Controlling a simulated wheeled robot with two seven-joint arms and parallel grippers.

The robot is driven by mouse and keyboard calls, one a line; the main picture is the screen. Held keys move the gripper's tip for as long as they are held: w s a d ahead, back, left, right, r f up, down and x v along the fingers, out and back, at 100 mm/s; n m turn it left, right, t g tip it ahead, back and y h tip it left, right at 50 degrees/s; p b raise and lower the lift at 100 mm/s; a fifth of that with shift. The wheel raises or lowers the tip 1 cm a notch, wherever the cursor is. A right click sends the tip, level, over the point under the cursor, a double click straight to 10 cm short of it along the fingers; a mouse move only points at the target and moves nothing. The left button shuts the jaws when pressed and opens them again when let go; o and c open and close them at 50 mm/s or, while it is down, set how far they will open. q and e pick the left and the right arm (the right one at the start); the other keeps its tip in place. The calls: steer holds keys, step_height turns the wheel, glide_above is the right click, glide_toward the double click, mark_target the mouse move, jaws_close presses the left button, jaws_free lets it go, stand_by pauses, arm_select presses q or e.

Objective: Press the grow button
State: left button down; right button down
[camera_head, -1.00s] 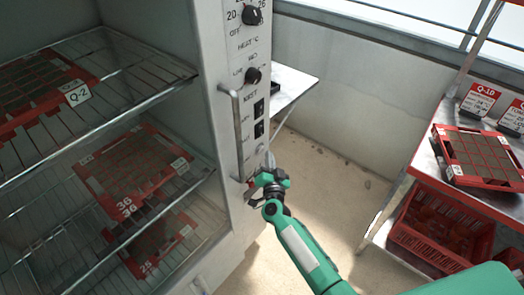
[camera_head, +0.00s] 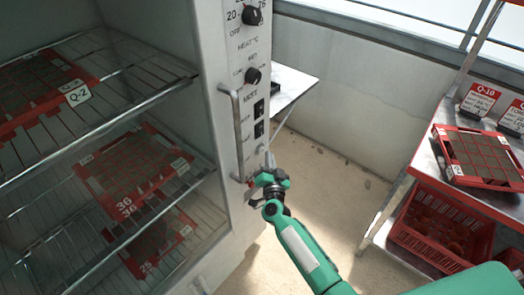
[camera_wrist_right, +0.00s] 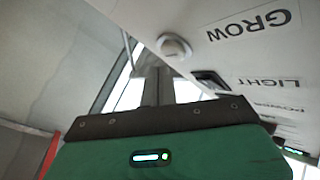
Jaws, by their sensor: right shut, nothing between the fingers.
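The grow button (camera_wrist_right: 174,46) is a round white knob on the white panel, beside the printed word GROW in the right wrist view. In the head view it is a small pale spot (camera_head: 259,149) low on the cabinet's control strip. My right gripper (camera_head: 268,158) is shut and empty in front of the lower part of this strip. In the right wrist view its closed fingers (camera_wrist_right: 157,80) point up, with their tips just below the button. I cannot tell whether they touch it. My left gripper is out of view.
The control strip (camera_head: 230,60) carries two black knobs, dark switches (camera_head: 259,129) and a vertical handle (camera_head: 238,135). Wire shelves with red seed trays (camera_head: 130,172) fill the open cabinet at left. A metal rack (camera_head: 412,165) with trays and a red crate (camera_head: 440,231) stands at right.

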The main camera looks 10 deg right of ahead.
steer(key=shift+w+a, duration=0.1)
stand_by(0.7)
steer(key=shift+w+a, duration=0.2)
steer(key=shift+w, duration=0.05)
steer(key=shift+w+a, duration=0.3)
steer(key=shift+w, duration=0.05)
stand_by(0.9)
steer(key=shift+s+d+p, duration=0.4)
steer(key=shift+s+d, duration=0.15)
steer(key=shift+s, duration=0.15)
stand_by(0.4)
steer(key=s+d+p, duration=0.1)
steer(key=s, duration=0.1)
steer(key=s+d+p, duration=0.1)
steer(key=s+d, duration=0.1)
